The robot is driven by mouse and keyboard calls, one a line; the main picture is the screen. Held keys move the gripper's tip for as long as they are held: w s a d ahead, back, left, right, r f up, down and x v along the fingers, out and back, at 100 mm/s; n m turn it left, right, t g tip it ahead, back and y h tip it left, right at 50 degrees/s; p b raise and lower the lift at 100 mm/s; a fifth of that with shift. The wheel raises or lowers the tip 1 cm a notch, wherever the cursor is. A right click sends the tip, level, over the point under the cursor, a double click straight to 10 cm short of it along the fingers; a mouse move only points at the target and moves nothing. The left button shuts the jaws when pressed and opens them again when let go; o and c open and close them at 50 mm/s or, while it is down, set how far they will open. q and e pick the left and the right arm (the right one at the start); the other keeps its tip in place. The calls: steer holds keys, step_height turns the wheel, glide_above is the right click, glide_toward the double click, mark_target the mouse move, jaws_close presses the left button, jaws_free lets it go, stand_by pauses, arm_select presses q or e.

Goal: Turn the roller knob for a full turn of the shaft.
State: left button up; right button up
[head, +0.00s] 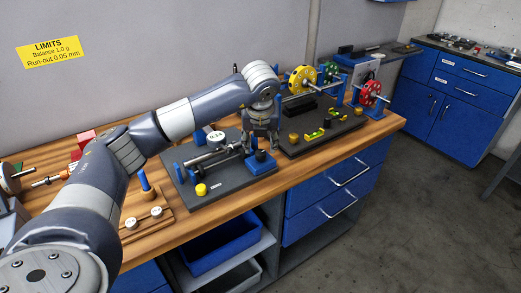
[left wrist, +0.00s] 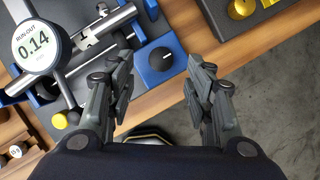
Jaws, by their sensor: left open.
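The roller knob (left wrist: 160,57) is black with a white mark and sits on a blue block (left wrist: 150,72). In the head view the knob (head: 261,156) is at the right end of the dark run-out stand (head: 225,188). A shaft (left wrist: 100,22) lies across the stand, under a round dial (left wrist: 37,46) reading 0.14. My left gripper (left wrist: 163,92) is open and empty. In the left wrist view the knob shows between and beyond its fingers, apart from them. In the head view the left gripper (head: 262,143) hangs close above the knob. My right gripper does not show.
A yellow knob (head: 201,190) is on the near stand. A wooden block with two white-topped pieces (head: 143,220) lies left. The bench's front edge is close.

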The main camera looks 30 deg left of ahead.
mark_target(261, 153)
arm_select(q)
steer(key=x, duration=0.5)
steer(key=shift+w+f+p, duration=0.1)
steer(key=shift+f+p, duration=0.1)
steer(key=shift+p, duration=0.15)
steer(key=c, duration=1.1)
